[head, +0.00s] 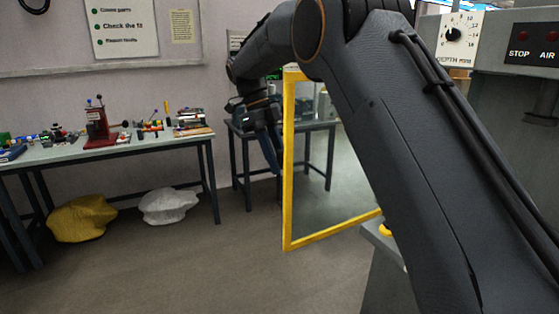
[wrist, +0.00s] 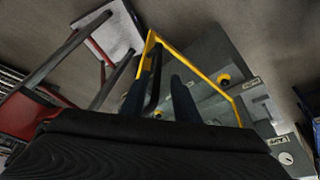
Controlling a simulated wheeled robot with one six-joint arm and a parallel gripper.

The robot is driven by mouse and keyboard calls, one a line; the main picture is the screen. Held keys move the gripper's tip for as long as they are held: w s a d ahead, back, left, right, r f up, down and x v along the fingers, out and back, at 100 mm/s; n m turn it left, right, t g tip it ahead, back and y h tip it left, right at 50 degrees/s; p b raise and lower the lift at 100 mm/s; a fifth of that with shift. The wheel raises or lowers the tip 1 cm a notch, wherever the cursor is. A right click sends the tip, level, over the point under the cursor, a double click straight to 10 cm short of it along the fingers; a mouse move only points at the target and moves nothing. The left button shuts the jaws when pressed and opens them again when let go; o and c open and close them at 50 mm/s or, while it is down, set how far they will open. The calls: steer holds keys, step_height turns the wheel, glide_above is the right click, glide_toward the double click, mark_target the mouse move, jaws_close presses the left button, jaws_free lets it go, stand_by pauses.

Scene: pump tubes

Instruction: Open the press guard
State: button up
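The press guard (head: 288,180) is a clear panel in a yellow frame. In the head view it stands out from the grey press, its near edge toward the middle of the picture, partly behind my arm. In the wrist view its yellow frame (wrist: 197,70) crosses the middle, with a black bar-like handle (wrist: 153,88) at its left side. My gripper (head: 277,168) is at the left of the frame. In the wrist view my gripper (wrist: 162,80) has its fingers apart, with the handle between them, nearer the left finger. Contact with the handle cannot be told.
The press control panel (head: 530,45) with a depth dial is at the right. A workbench (head: 150,146) with small parts stands at the left, with a yellow sack (head: 83,218) and a white sack (head: 168,205) below. The floor left of the guard is clear.

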steer(key=b+v, duration=0.2)
steer(key=v, duration=0.5)
steer(key=shift+r, duration=0.3)
steer(key=shift+w, duration=0.1)
